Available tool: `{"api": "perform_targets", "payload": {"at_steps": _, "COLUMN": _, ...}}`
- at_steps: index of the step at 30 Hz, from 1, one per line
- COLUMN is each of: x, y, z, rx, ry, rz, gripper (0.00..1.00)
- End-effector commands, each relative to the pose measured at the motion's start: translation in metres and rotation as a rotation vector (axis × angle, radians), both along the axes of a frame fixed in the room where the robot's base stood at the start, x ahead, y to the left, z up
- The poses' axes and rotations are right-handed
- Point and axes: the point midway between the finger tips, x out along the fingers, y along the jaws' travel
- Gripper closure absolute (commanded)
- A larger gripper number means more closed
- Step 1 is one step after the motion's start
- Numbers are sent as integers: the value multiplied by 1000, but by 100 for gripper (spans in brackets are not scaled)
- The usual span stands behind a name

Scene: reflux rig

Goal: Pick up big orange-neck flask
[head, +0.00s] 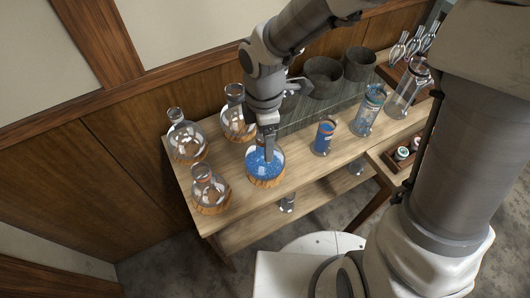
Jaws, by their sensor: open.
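A big round flask (265,171) with blue contents stands upright on the wooden table (242,213), on a wooden-looking ring base. My gripper (268,145) points down at the top of this flask, with its fingers at the neck. The gripper is open. The gripper hides most of the neck, so I cannot tell the neck's colour or whether the fingers touch it. Three clear flasks stand nearby: one at the back left (187,143), one behind the gripper (236,120) and one at the front left (209,192).
A small blue-filled beaker (323,138), a taller blue-filled vessel (367,112) and a clear cylinder (404,97) stand to the right. Dark bowls (322,78) sit behind, by a grey slab (312,113). A wooden wall (130,133) closes the back.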

Motion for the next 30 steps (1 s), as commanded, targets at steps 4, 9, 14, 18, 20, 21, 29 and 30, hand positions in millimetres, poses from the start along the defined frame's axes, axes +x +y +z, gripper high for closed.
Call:
{"api": "perform_targets", "payload": {"at_steps": 4, "x": 0, "y": 0, "z": 0, "rx": 0, "ry": 0, "rz": 0, "gripper": 39}}
{"api": "perform_targets", "payload": {"at_steps": 9, "x": 0, "y": 0, "z": 0, "rx": 0, "ry": 0, "rz": 0, "gripper": 70}}
{"api": "perform_targets", "payload": {"at_steps": 14, "x": 1, "y": 0, "z": 1, "rx": 1, "ry": -2, "rz": 0, "gripper": 93}}
{"api": "perform_targets", "payload": {"at_steps": 18, "x": 1, "y": 0, "z": 1, "rx": 1, "ry": -2, "rz": 0, "gripper": 93}}
{"api": "perform_targets", "payload": {"at_steps": 20, "x": 1, "y": 0, "z": 1, "rx": 1, "ry": -2, "rz": 0, "gripper": 93}}
{"api": "perform_targets", "payload": {"at_steps": 21, "x": 1, "y": 0, "z": 1, "rx": 1, "ry": -2, "rz": 0, "gripper": 93}}
{"api": "perform_targets", "payload": {"at_steps": 29, "x": 1, "y": 0, "z": 10, "rx": 1, "ry": -3, "rz": -1, "gripper": 93}}
{"api": "perform_targets", "payload": {"at_steps": 30, "x": 1, "y": 0, "z": 12, "rx": 1, "ry": -3, "rz": -1, "gripper": 93}}
